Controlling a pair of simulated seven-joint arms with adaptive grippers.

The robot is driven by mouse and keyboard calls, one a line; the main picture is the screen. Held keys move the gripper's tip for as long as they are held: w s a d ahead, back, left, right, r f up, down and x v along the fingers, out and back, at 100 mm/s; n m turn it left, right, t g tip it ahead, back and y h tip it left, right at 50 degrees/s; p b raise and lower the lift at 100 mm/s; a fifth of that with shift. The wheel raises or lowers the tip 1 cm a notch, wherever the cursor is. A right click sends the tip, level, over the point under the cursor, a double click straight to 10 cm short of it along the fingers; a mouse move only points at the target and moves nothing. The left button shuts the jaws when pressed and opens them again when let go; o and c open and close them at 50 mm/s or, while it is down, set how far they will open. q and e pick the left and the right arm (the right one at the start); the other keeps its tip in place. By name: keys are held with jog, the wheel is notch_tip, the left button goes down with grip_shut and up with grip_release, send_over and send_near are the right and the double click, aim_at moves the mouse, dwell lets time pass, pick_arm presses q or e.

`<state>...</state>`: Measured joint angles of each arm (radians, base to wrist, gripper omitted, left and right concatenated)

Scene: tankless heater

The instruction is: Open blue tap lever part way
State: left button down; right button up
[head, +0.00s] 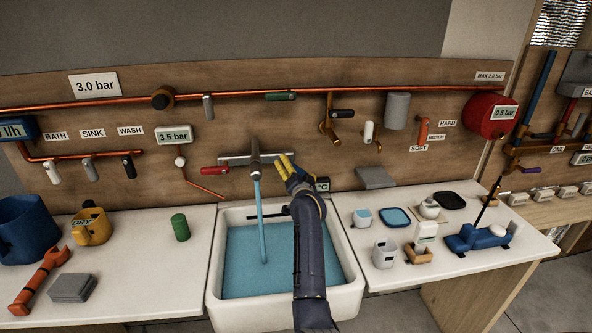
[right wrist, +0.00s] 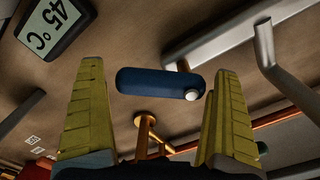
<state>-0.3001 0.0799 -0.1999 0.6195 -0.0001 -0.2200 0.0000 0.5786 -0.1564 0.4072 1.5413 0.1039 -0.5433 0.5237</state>
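The blue tap lever (right wrist: 160,83) shows in the right wrist view as a rounded bar with a pale round knob at one end. It lies between the two yellow fingers of my right gripper (head: 287,167), with gaps on both sides. The gripper is open and no finger visibly touches the lever. In the head view the lever is hidden behind my right gripper. The metal tap (head: 254,165) has a red lever (head: 215,170) on its left. A blue stream of water (head: 260,215) runs from its spout into the sink (head: 221,308). My left gripper is out of view.
A temperature display (right wrist: 55,25) reads 45 °C close to my right gripper. A copper pipe (head: 230,93) and several valves line the wooden wall above. A green cylinder (head: 180,227) stands left of the sink; small containers, including a clear cup (head: 385,252), stand right.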

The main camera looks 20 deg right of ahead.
jog(key=shift+r, duration=0.1)
jog(key=v, duration=0.7)
jog(key=shift+s, duration=0.25)
dwell(0.5)
